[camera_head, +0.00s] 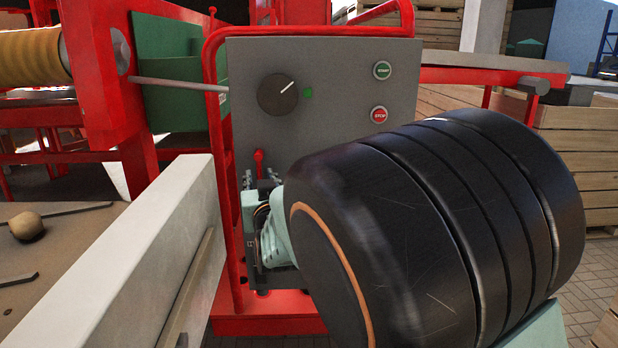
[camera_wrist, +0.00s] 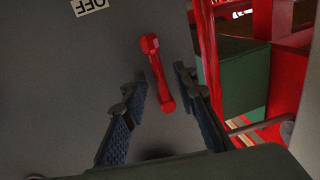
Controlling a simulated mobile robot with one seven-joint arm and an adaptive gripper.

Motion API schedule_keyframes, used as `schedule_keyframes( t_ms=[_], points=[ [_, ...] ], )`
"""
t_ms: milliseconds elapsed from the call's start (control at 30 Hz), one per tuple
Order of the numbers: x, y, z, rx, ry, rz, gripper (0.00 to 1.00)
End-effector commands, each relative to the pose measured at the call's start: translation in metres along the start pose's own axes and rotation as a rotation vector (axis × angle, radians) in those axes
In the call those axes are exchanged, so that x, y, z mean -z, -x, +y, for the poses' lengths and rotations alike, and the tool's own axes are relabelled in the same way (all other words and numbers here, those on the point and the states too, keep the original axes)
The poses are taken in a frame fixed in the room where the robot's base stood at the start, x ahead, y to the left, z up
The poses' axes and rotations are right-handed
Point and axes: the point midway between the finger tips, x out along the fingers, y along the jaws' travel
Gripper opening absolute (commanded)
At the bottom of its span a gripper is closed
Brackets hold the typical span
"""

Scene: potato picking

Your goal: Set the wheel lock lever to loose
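The red wheel lock lever (camera_wrist: 158,72) is on the grey panel in the wrist view, slightly tilted in the picture. It also shows in the head view (camera_head: 259,160) low on the control panel, as a small red piece just above my gripper. My gripper (camera_wrist: 156,88) is open in the wrist view, its blue-padded fingers on either side of the lever's lower part. Gaps show between the lever and both fingers. In the head view my gripper (camera_head: 262,186) is at the panel's lower part, partly hidden by my dark arm.
The grey panel (camera_head: 340,75) carries a black dial (camera_head: 278,94), a green start button (camera_head: 382,70) and a red stop button (camera_head: 379,114). An upside-down OFF label (camera_wrist: 89,6) is left of the lever. Red rails (camera_head: 218,150) and a pale beam (camera_head: 120,260) stand at left.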

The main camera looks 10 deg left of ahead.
Motion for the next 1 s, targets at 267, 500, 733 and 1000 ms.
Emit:
schedule_keyframes(
  t_ms=[267,500,733,1000],
  points=[
    [-0.0002,-0.0015,0.0005,-0.001,0.000,0.000,0.27],
    [-0.0002,-0.0013,0.0005,-0.001,0.000,-0.001,0.01],
    [-0.0003,-0.0012,0.0004,-0.001,0.000,-0.001,0.00],
    [-0.0003,-0.0027,0.0015,-0.001,0.007,-0.002,0.00]
  ],
)
